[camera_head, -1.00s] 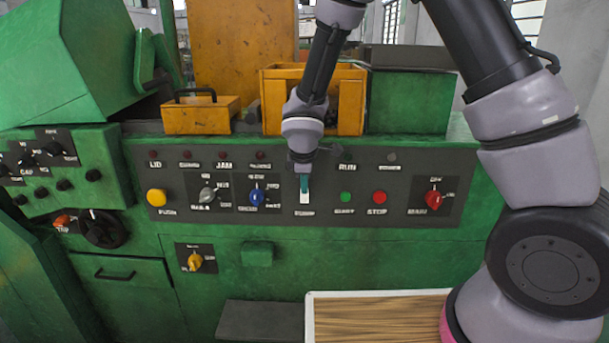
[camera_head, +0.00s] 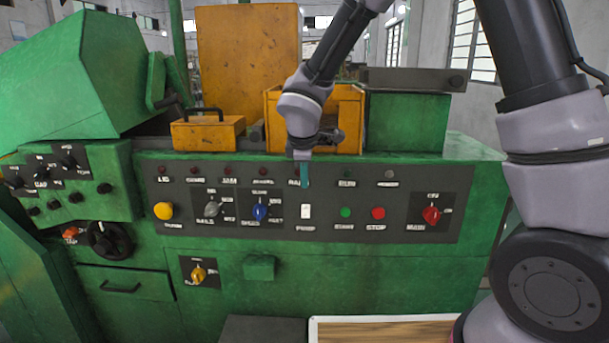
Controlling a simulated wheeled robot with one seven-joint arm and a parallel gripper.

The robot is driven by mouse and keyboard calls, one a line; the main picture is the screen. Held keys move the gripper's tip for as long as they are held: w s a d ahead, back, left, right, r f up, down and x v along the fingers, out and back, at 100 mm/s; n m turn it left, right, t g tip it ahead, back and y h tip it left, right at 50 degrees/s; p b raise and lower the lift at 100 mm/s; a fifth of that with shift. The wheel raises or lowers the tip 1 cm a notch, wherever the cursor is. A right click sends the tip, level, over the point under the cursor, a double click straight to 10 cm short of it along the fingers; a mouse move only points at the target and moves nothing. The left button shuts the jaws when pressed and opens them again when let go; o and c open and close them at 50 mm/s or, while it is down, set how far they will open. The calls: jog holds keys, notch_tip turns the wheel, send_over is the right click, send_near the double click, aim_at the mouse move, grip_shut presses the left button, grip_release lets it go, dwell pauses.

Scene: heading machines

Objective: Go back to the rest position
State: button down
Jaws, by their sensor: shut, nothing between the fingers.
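My gripper (camera_head: 304,182) is shut and empty, with its teal fingertips pointing down in front of the upper part of the dark control panel (camera_head: 400,222). The fingertips are just above the white pump switch (camera_head: 306,211) and apart from it in the picture. The fingers partly cover the row of lamps and a label there. My arm reaches down from the top right.
The green machine (camera_head: 350,270) fills the middle. Its panel carries a yellow push button (camera_head: 163,210), blue knob (camera_head: 260,211), red stop button (camera_head: 378,213) and red main knob (camera_head: 431,215). An open orange bin (camera_head: 350,117) stands behind my wrist. A wood-topped tray (camera_head: 380,331) lies below.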

jog(key=shift+s+r, duration=0.15)
jog(key=shift+r, duration=0.4)
jog(key=s+d+r+m, duration=0.2)
jog(key=d+r+m, duration=0.3)
jog(key=d+r, duration=0.3)
jog(key=s+d+r+m, duration=0.3)
jog(key=d+r+m, duration=0.3)
jog(key=d, duration=0.4)
jog(key=s+d+r+m+t+y, duration=0.1)
jog(key=s+d+r+m, duration=0.2)
jog(key=s, duration=0.4)
jog(key=s+d+r+m+t+y, duration=0.1)
jog(key=s+d+r+m, duration=0.2)
jog(key=s+d+m, duration=0.2)
jog(key=s+m, duration=0.1)
jog(key=m, duration=0.1)
jog(key=shift+s+r+m, duration=0.15)
jog(key=shift+s+m, duration=0.25)
